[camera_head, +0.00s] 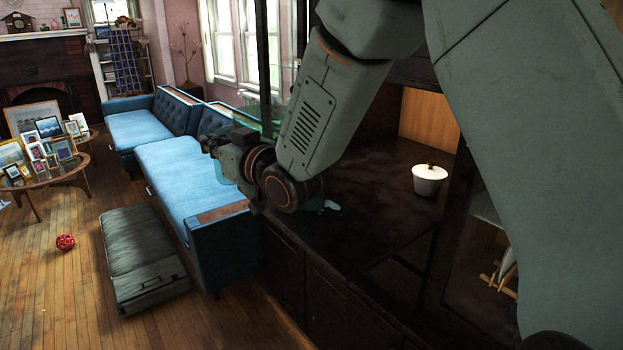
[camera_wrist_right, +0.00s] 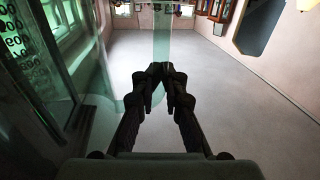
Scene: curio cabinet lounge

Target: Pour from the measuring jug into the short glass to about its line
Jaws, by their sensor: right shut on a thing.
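The measuring jug (camera_wrist_right: 28,60) is clear greenish glass with number markings. It fills the left of the right wrist view, and its greenish handle (camera_wrist_right: 162,42) runs through the top middle. My right gripper (camera_wrist_right: 161,72) is shut on the handle. In the head view the right gripper (camera_head: 212,145) is held out beyond the dark cabinet top, and the jug is mostly hidden behind it. A small pale-blue patch (camera_head: 332,205) lies on the cabinet top beside my wrist; I cannot tell what it is. I cannot make out the short glass or its line. My left gripper is not in view.
A white lidded pot (camera_head: 429,180) stands on the dark cabinet top (camera_head: 375,205), with free room around it. A red ball (camera_head: 65,242) lies on the floor.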

